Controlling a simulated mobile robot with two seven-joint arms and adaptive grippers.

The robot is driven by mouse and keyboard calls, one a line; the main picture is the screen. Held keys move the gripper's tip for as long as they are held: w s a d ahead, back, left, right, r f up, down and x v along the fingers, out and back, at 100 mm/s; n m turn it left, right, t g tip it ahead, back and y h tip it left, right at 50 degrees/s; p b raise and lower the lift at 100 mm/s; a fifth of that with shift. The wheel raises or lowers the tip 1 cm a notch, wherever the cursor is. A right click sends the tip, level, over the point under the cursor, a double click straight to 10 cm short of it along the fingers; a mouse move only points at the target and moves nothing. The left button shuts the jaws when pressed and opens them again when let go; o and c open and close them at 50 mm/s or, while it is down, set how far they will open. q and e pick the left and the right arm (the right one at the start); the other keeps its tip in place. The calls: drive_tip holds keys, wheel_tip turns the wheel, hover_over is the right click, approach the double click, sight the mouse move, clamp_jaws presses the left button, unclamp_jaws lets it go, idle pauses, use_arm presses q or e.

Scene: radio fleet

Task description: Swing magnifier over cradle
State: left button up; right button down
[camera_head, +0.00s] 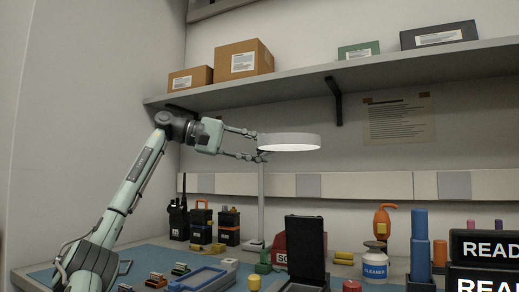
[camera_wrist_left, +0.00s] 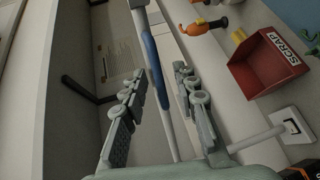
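The magnifier (camera_head: 290,142) has a white round head, level and lit underneath, on a thin upright post (camera_head: 261,205) above the bench. My left gripper (camera_head: 259,145) is at the head's left edge, with one finger above the other. In the left wrist view the fingers (camera_wrist_left: 158,76) are apart, and the head's thin edge (camera_wrist_left: 155,62) runs between them with gaps on both sides. I cannot tell for sure which item is the cradle; a blue frame-like tray (camera_head: 203,279) lies at the front of the bench. My right gripper is out of view.
A red scrap bin (camera_wrist_left: 262,66) stands near the post's base (camera_wrist_left: 292,125). A black open case (camera_head: 305,248), radios (camera_head: 179,220), a cleaner jar (camera_head: 375,268) and blue cylinders (camera_head: 420,248) crowd the bench. A shelf with boxes (camera_head: 244,60) hangs above the magnifier.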

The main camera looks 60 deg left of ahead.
use_arm(q)
drive_tip(key=v, duration=1.2)
idle(0.3)
